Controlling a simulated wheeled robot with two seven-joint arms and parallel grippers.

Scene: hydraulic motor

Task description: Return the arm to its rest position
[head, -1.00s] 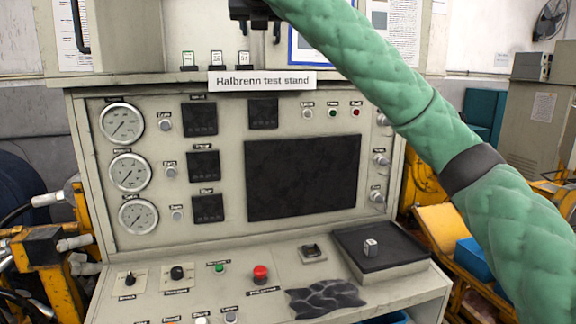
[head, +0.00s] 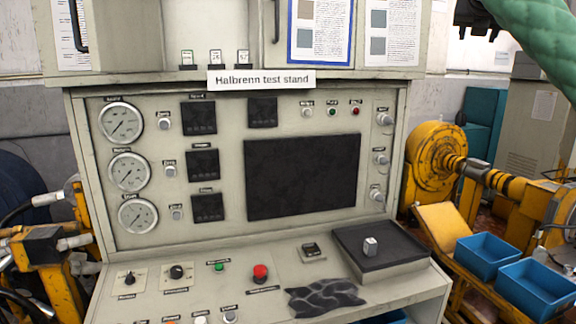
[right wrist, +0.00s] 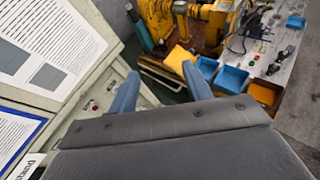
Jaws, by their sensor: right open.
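My right arm, in a green quilted sleeve, comes in at the top right corner of the head view. My right gripper (head: 474,22) shows there as a dark shape, partly cut off by the upper edge, in front of the pale wall right of the test stand. In the right wrist view its two blue-grey fingers (right wrist: 162,88) stand apart with nothing between them. My left gripper is not in view.
The Halbrenn test stand (head: 225,235) fills the middle. A small metal block (head: 370,247) sits on a dark pad (head: 402,255) at its right, near a dark cloth (head: 325,298). Blue bins (head: 540,290) and a yellow machine (head: 437,165) stand right.

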